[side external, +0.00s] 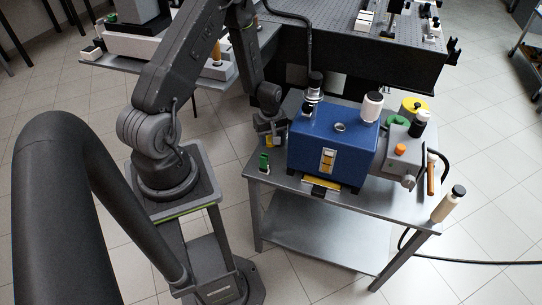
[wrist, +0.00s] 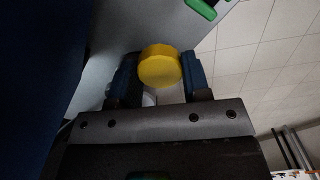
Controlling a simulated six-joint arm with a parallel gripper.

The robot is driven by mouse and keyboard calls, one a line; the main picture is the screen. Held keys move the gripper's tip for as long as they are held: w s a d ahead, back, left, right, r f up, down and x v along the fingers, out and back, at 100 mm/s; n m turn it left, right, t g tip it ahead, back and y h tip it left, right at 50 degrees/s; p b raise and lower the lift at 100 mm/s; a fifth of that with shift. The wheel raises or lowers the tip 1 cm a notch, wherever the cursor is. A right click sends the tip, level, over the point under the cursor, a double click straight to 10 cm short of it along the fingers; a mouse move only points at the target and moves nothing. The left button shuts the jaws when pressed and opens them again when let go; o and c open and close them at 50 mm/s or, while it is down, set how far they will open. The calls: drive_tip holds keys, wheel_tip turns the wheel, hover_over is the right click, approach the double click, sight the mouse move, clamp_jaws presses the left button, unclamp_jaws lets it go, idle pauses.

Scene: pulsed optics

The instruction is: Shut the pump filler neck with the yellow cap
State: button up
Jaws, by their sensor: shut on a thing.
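The yellow cap (wrist: 160,68) is between the two blue-padded fingers of my gripper (wrist: 162,79), which is shut on it. In the side external view my gripper (side external: 270,132) points down at the left of the blue pump (side external: 325,148), with a little of the yellow cap (side external: 269,141) showing at its tips. It is low, near the bench top and apart from the pump's top face. A short round metal opening (side external: 340,127) on the pump's top looks like the filler neck and shows no cap. The neck is not visible in the wrist view.
On the pump's top stand a dark-and-silver fitting (side external: 314,85) and a white cylinder (side external: 372,106). A green object (side external: 264,162) stands on the metal bench (side external: 405,207) near my gripper. A grey motor unit (side external: 400,153) is at the right. A black optical table (side external: 345,50) rises behind.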

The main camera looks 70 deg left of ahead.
wheel_tip(320, 180, up, 33)
hover_over(339, 130)
wheel_tip(339, 130, down, 11)
drive_tip(key=shift+f+n, duration=0.1)
drive_tip(key=shift+n, duration=0.3)
drive_tip(key=shift+f, duration=0.1)
drive_tip(key=shift+f, duration=2.7)
drive_tip(key=shift+f, duration=1.1)
